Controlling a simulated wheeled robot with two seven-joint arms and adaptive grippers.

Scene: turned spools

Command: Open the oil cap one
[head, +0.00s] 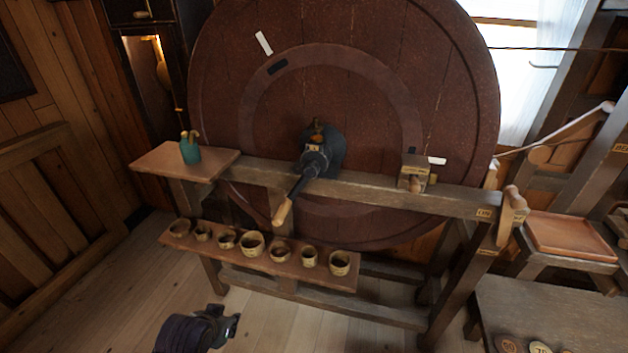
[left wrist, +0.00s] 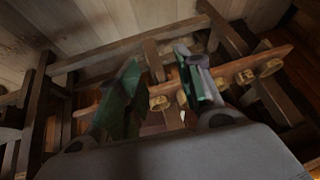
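A small brass-coloured fitting (head: 317,125), which may be the oil cap, sits on top of a dark round housing (head: 322,152) at the middle of the big wheel. I cannot tell whether it is open or shut. A teal can (head: 190,150) with brass-coloured parts stands on the wooden side shelf at the left. My left gripper (head: 232,324) is low in the foreground, over the floor and well apart from both. In the left wrist view its two fingers (left wrist: 157,60) are spread with nothing held between them. My right gripper is in neither view.
A crank with a wooden handle (head: 282,211) juts forward from the housing. A low shelf (head: 292,272) with several small cups (head: 253,243) crosses the frame's front. A small wooden block (head: 414,170) sits on the beam at the right. The floor (head: 275,325) in front is clear.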

